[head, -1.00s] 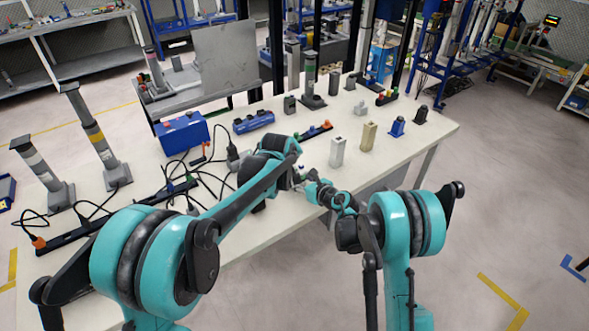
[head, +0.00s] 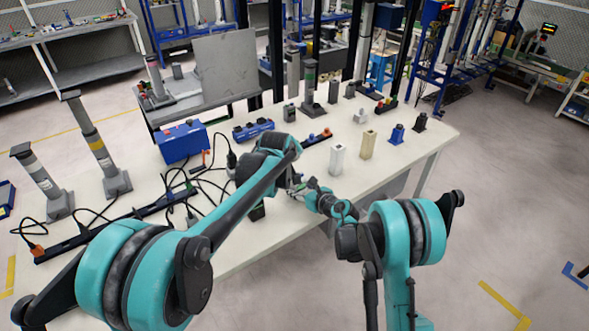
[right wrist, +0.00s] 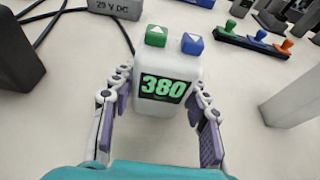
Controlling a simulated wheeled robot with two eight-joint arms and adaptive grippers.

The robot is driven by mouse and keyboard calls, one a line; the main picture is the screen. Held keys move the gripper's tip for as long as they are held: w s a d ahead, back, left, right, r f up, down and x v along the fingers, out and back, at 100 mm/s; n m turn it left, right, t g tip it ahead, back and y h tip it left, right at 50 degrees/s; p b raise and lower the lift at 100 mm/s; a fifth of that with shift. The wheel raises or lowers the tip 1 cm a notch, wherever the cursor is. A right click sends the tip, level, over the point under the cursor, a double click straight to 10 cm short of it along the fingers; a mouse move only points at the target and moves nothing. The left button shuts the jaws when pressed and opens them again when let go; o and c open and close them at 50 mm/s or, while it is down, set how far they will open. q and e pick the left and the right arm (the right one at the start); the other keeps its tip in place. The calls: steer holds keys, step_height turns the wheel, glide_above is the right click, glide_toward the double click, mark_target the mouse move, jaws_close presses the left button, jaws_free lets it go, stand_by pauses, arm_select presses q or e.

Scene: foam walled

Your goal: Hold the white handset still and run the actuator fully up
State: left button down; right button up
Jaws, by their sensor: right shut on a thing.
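The white handset (right wrist: 167,85) stands in the right wrist view, with a green up button (right wrist: 156,36), a blue down button (right wrist: 192,44) and a green "380" on its display. My right gripper (right wrist: 160,108) has one finger against each side of it. In the head view my right gripper (head: 306,189) is low over the table's front edge, and the handset there is mostly hidden. My left gripper is hidden behind my left arm.
A grey "29 V DC" box (right wrist: 115,8) with black cables lies beyond the handset. A dark block (right wrist: 14,55) stands at its left. A black strip with coloured knobs (right wrist: 253,40) is at upper right. White (head: 337,159) and tan (head: 367,146) blocks stand right on the table (head: 410,155).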

steer(key=o, duration=1.3)
